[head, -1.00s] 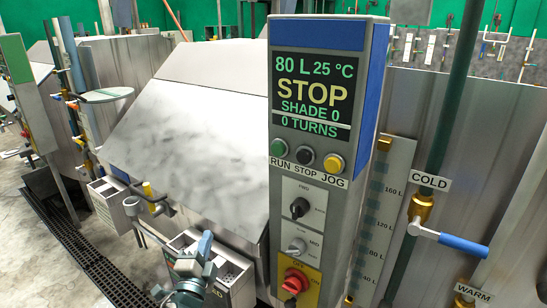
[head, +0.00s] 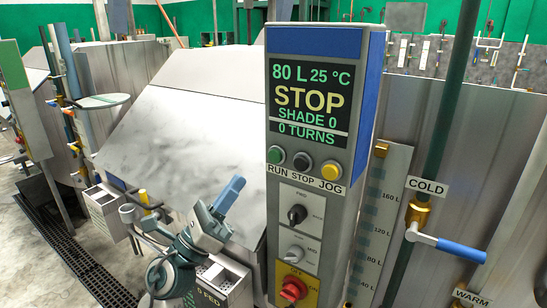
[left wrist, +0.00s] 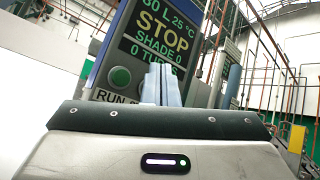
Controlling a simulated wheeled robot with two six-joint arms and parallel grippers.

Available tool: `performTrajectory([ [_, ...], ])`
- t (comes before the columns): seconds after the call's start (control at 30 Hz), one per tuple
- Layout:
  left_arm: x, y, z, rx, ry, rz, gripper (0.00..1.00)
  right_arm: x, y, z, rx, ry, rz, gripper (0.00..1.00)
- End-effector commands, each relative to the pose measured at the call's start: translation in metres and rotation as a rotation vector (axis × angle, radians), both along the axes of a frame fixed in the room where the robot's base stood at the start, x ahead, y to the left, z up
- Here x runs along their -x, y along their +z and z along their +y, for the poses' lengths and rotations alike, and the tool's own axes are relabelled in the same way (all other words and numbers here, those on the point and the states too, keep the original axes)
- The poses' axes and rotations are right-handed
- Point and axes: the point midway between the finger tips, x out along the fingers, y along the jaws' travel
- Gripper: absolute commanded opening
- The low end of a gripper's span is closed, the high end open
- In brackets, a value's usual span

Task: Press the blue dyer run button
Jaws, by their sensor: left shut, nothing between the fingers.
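The blue-trimmed control panel (head: 312,215) stands upright in the middle of the head view. Its green run button (head: 276,155) is at the left of a row, above the RUN label, with a black stop button (head: 302,161) and a yellow jog button (head: 331,170) to its right. The screen (head: 312,98) reads STOP, 80 L, 25 °C, 0 turns. My left gripper (head: 232,190) is shut and empty, below and left of the run button, apart from it. In the left wrist view the run button (left wrist: 120,78) shows left of the shut fingers (left wrist: 160,84). My right gripper is not in view.
Below the buttons are two selector knobs and a red switch (head: 293,289). A blue-handled COLD valve (head: 448,246) juts out at the right. A small metal box (head: 222,283) stands below my left gripper. A sloped steel dyer housing (head: 185,145) fills the space behind.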

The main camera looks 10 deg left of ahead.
Motion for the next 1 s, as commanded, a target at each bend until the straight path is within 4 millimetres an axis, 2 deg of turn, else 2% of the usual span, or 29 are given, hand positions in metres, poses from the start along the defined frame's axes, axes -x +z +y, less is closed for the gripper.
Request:
performTrajectory([
  [0.23, -0.009, 0.000, -0.003, 0.005, 0.000, 0.001, 0.00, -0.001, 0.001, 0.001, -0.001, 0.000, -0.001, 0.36],
  [0.7, -0.067, -0.001, -0.024, 0.005, -0.002, 0.002, 0.00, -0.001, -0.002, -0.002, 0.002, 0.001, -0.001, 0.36],
  [1.0, -0.083, 0.000, -0.030, 0.003, 0.000, 0.002, 0.00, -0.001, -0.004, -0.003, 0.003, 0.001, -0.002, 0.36],
])
